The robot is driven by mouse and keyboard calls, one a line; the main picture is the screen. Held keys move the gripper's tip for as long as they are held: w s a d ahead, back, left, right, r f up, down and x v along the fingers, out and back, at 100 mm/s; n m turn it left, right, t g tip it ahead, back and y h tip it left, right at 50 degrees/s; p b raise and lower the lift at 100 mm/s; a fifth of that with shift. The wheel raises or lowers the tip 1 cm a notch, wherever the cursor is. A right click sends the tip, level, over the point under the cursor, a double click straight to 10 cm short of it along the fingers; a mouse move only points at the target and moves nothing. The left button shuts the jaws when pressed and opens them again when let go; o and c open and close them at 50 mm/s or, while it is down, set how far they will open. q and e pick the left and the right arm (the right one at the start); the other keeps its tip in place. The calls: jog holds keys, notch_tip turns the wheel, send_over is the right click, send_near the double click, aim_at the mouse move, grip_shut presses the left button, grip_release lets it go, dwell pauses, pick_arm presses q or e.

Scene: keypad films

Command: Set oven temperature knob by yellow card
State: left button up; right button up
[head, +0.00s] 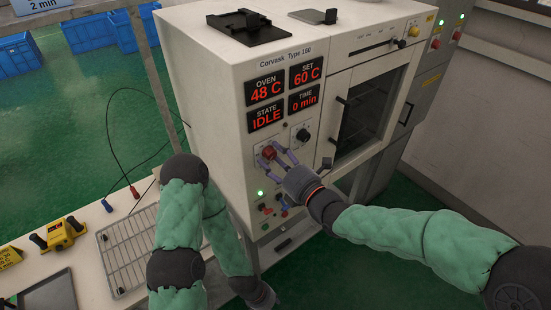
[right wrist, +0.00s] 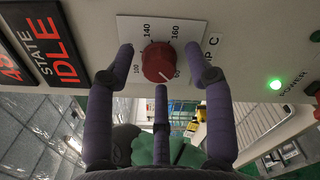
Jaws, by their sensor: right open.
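The red temperature knob (head: 269,153) is on the oven's front panel, and it fills the middle of the right wrist view (right wrist: 156,60). Its white pointer is toward the 60 mark of the printed dial (right wrist: 190,30). The SET display (head: 305,72) reads 60 C. My right gripper (head: 273,157) is open, its fingers spread around the knob; the right wrist view shows gaps beside it.
A black knob (head: 302,134) sits right of the red one. Coloured buttons and a lit green lamp (head: 260,193) are below. A wire rack (head: 128,250) and a yellow device (head: 60,234) are on the left bench. The oven door (head: 366,107) is at right.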

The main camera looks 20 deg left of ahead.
jog(key=shift+c, duration=0.2)
grip_shut()
